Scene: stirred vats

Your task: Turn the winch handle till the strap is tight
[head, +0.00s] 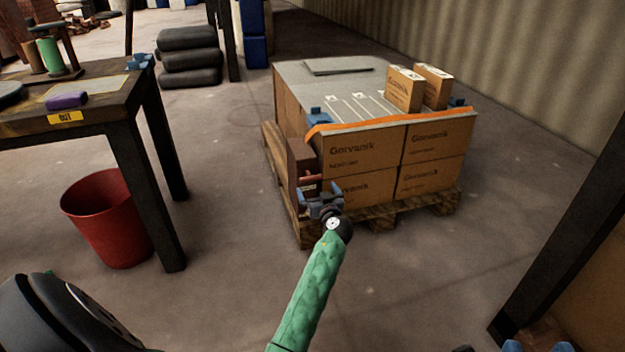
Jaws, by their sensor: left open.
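An orange strap (390,124) runs across the top front edge of the carton stack on a pallet. It looks fairly flat along the edge; I cannot judge its tension. At the left front corner is a brown upright part (300,160), seemingly the winch body, with a short red handle (311,179) low on it. My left gripper (320,199), on a green-sleeved arm, is open just below and in front of the red handle. Whether the fingers touch it is unclear. Blue-grey parts of what looks like my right gripper (538,347) show at the bottom right edge, mostly cut off.
Cartons (435,145) stand on the wooden pallet (385,217); two small boxes (404,88) sit on top. A workbench (90,90) and red bin (108,218) are at left. A dark post (575,235) stands at right. Floor around the pallet is clear.

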